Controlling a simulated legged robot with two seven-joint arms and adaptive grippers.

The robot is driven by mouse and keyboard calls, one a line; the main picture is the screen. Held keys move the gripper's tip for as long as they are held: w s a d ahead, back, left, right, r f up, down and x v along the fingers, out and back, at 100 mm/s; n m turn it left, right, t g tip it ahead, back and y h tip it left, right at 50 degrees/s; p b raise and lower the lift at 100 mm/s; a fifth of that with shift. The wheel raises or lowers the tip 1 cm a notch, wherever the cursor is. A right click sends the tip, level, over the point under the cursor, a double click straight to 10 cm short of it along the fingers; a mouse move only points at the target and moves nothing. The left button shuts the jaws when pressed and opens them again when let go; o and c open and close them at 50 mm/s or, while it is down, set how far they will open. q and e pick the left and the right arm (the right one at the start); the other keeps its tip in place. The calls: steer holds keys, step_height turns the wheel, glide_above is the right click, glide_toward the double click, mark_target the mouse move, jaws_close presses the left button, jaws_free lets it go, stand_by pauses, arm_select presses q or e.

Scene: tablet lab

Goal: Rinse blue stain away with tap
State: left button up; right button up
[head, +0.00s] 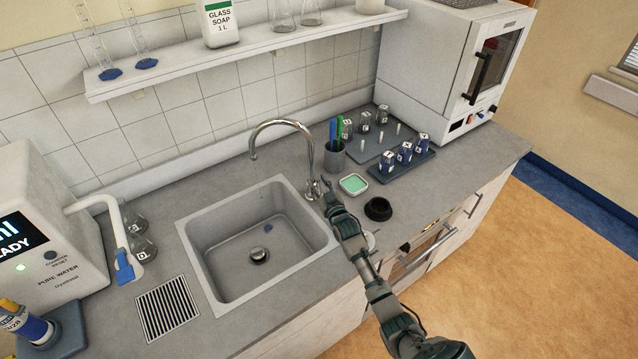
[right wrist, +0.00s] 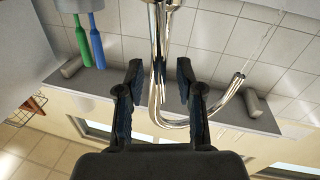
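The grey sink (head: 218,278) is set in the counter in the head view. My right gripper (head: 325,192) is beside the tap's base. In the right wrist view my right gripper (right wrist: 160,80) is open, and the chrome tap (right wrist: 158,40) shows between and beyond its fingers. Contact cannot be told. My left gripper is out of view.
Right of the tap are a pen cup (head: 333,157), a green dish (head: 353,184), a black round holder (head: 378,209) and a rack of small jars (head: 405,165). A water dispenser (head: 45,240) stands left. A shelf (head: 250,52) hangs above.

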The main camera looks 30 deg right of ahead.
steer(key=shift+s, duration=0.1)
steer(key=s+a, duration=0.1)
steer(key=s, duration=1)
steer(key=shift+s+a+f, duration=0.15)
steer(key=shift+s+f, duration=0.05)
steer(key=shift+s, duration=0.1)
